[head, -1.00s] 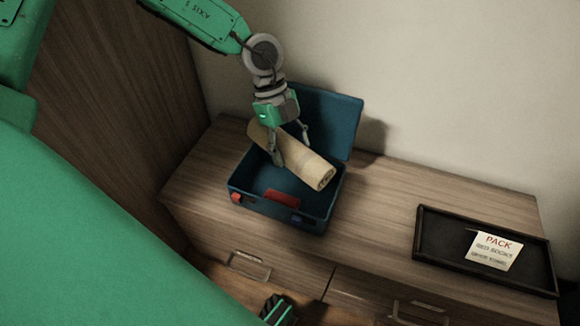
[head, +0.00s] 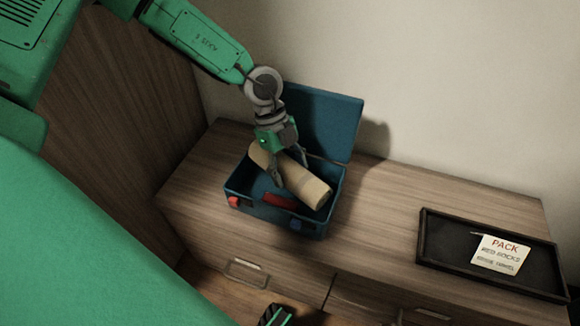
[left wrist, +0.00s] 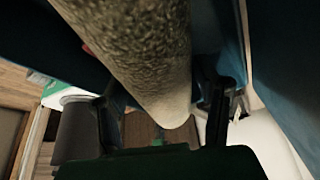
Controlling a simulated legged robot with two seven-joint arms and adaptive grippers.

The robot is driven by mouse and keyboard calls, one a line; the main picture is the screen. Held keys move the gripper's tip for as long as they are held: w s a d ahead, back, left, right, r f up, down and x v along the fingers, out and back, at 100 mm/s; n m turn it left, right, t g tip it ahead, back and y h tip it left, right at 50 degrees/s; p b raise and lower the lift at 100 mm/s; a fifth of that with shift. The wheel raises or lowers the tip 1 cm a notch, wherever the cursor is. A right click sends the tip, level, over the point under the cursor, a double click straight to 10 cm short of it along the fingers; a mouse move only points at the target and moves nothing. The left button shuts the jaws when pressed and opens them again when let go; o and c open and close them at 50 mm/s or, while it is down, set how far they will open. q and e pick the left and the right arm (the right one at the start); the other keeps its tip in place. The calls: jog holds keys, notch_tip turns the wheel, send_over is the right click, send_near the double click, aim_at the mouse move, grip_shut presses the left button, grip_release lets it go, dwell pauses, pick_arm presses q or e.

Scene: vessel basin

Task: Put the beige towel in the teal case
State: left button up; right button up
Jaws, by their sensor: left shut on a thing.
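The beige towel (head: 309,187) is a roll held by my left gripper (head: 290,172), its fingers on either side of it. The roll slants down to the right, within the open teal case (head: 334,121) on the cabinet top. Its near end lies by the case's right wall; I cannot tell whether it touches the floor. In the left wrist view the towel (left wrist: 150,50) fills the space between my fingers (left wrist: 162,112). A dark and green part at the bottom edge of the head view (head: 276,315) seems to be my right gripper; its fingers are not clear.
A red item (head: 280,200) shows at the case's front. The case's lid stands up at the back. A dark tray (head: 439,247) at the right holds a note (head: 501,254) reading PACK. The cabinet top between case and tray is clear.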

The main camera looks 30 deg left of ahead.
aim_at(287, 163)
pick_arm(q)
jog(key=shift+f, duration=0.2)
jog(key=o, duration=1.2)
jog(key=shift+a, duration=0.1)
jog(key=shift+r, duration=0.55)
jog(key=p+v, duration=0.7)
jog(key=p, duration=0.1)
jog(key=shift+r, duration=0.35)
jog(key=shift+s+f, duration=0.1)
